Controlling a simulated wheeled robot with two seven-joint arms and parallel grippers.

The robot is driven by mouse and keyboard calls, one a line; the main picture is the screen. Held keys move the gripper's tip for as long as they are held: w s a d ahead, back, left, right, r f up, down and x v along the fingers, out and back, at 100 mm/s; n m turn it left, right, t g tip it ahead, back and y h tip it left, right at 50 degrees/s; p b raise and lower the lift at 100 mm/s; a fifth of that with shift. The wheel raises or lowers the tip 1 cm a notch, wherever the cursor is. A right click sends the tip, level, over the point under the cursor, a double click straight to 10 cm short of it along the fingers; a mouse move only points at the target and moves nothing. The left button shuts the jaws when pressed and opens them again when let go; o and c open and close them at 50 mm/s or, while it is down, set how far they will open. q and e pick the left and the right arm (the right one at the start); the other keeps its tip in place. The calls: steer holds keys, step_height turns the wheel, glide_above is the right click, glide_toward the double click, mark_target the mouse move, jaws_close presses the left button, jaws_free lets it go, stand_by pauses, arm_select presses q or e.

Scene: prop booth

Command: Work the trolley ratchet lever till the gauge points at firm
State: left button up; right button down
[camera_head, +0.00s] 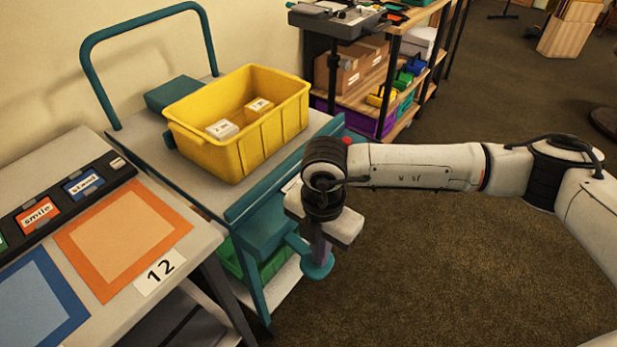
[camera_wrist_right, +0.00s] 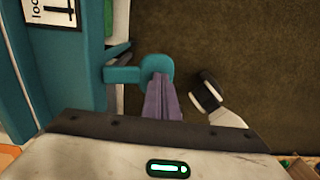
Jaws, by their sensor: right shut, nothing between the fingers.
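The teal trolley (camera_head: 262,195) stands at the centre-left in the head view. Its teal ratchet lever (camera_head: 318,268) sticks out from the near side and ends in a round pad. In the right wrist view the lever (camera_wrist_right: 135,73) reaches right from the trolley's side. My right gripper (camera_head: 319,256) is shut and empty, its purplish fingers (camera_wrist_right: 160,92) pointing down at the round pad. I cannot tell whether they touch it. A white gauge plate (camera_wrist_right: 52,10) shows only partly at the wrist view's top left, with "loo" readable; where its pointer stands is unclear. My left gripper is out of view.
A yellow bin (camera_head: 235,150) with small white boxes stands on the trolley top. A table (camera_head: 190,240) with coloured frames is at the left. A shelf rack (camera_head: 385,125) stands behind.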

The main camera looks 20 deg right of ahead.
step_height(320, 180, up, 8)
steer(key=p, duration=0.5)
steer(key=shift+r, duration=0.15)
stand_by(0.7)
steer(key=shift+a, duration=0.1)
stand_by(0.4)
